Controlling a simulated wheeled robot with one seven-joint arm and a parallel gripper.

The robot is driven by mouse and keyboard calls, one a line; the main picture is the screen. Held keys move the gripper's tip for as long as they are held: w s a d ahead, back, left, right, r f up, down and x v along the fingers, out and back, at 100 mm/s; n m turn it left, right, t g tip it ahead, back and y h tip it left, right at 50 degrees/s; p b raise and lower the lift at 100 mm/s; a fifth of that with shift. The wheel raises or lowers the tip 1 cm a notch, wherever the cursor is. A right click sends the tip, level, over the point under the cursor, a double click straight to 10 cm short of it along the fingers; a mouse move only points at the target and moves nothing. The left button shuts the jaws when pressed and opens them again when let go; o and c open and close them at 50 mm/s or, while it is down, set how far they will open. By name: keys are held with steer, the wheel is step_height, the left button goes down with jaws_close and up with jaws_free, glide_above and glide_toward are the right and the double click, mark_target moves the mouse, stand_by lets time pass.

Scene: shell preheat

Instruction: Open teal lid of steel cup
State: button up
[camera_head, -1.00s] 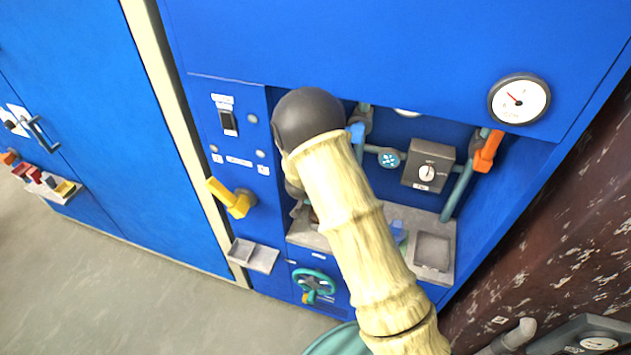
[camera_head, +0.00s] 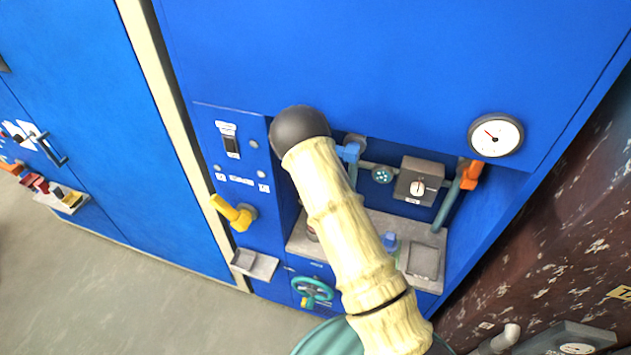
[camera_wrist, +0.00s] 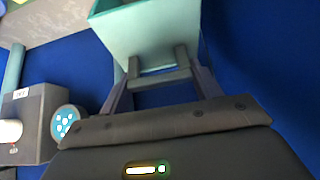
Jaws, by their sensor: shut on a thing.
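In the wrist view a teal, box-shaped piece (camera_wrist: 150,35) with a darker open inside fills the top centre. I cannot tell for sure whether it is the teal lid. My gripper (camera_wrist: 158,78) is shut on it at a grey bar on its near side. In the head view my pale arm and its dark round joint cover the gripper and the teal piece. I cannot make out the steel cup in either view.
A yellow handle (camera_head: 233,213) sticks out at left. A teal handwheel (camera_head: 312,291) is below.

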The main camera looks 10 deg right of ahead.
steer(key=shift+w+d, duration=0.1)
steer(key=shift+w, duration=0.1)
steer(key=o, duration=1.4)
steer(key=shift+f, duration=0.15)
steer(key=shift+s, duration=0.1)
steer(key=v, duration=1.7)
steer(key=shift+s, duration=0.1)
